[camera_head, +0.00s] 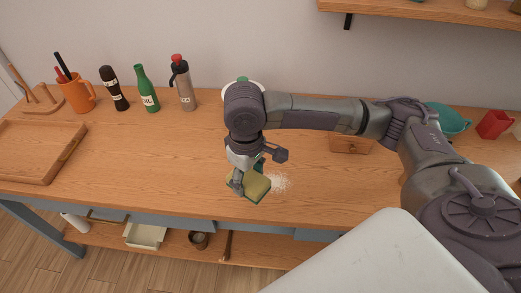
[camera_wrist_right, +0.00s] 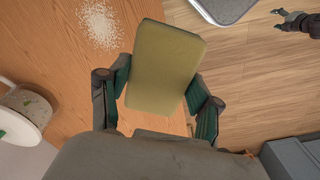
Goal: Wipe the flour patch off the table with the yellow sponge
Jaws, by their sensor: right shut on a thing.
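The yellow sponge (camera_head: 253,188) is in my right gripper (camera_head: 249,176), at the front middle of the table (camera_head: 170,165). In the right wrist view the sponge (camera_wrist_right: 166,62) sits between the two fingers of the gripper (camera_wrist_right: 157,100), which are shut on its sides. The white flour patch (camera_head: 281,182) lies just right of the sponge in the head view. It also shows on the wood in the right wrist view (camera_wrist_right: 101,24), apart from the sponge's outline. Whether the sponge touches the table is unclear. A dark gripper, apparently my left (camera_wrist_right: 296,22), shows at that view's edge; its jaws are unclear.
An orange mug (camera_head: 78,96), dark bottle (camera_head: 115,90), green bottle (camera_head: 147,90) and grey bottle (camera_head: 183,85) stand at the back left. A wooden tray (camera_head: 35,150) is at far left. A small wooden box (camera_head: 350,145) and teal bowl (camera_head: 452,120) are right.

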